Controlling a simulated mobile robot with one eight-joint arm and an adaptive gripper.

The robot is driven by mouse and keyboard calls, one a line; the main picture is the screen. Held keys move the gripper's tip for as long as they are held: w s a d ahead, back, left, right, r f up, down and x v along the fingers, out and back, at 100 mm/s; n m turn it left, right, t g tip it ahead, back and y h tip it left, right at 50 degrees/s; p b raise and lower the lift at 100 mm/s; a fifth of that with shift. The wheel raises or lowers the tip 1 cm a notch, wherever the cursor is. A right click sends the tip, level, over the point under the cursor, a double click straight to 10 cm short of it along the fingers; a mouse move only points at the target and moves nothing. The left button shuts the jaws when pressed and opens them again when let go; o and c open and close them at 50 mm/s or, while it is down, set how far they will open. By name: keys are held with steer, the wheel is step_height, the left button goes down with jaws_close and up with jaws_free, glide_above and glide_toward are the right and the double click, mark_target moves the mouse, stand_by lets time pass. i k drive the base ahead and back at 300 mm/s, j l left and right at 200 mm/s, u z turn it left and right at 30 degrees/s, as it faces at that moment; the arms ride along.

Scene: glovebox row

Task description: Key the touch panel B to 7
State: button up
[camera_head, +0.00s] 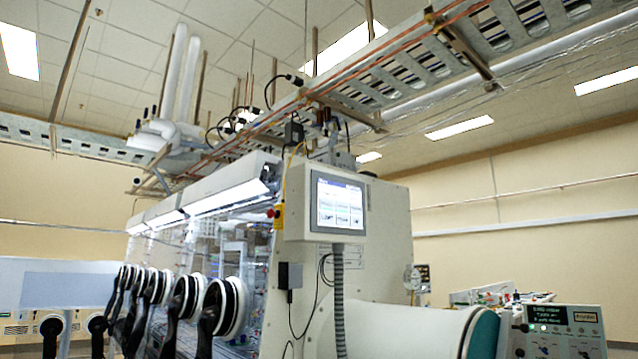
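A touch panel (338,203) with a lit screen in a pale housing is mounted at the near end of the glovebox, right of the picture's middle. I cannot tell whether this is panel B. A grey ribbed conduit (339,300) runs down from beneath it. My gripper is not in view.
The glovebox (255,255) has several black gloves in white-rimmed ports along its front. A white cylinder with a teal end (482,335) juts out below the panel. A control unit with small displays (565,330) stands lower right. Cable trays (400,70) run overhead.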

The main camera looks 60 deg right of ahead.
mark_target(354, 221)
steer(key=z, duration=2)
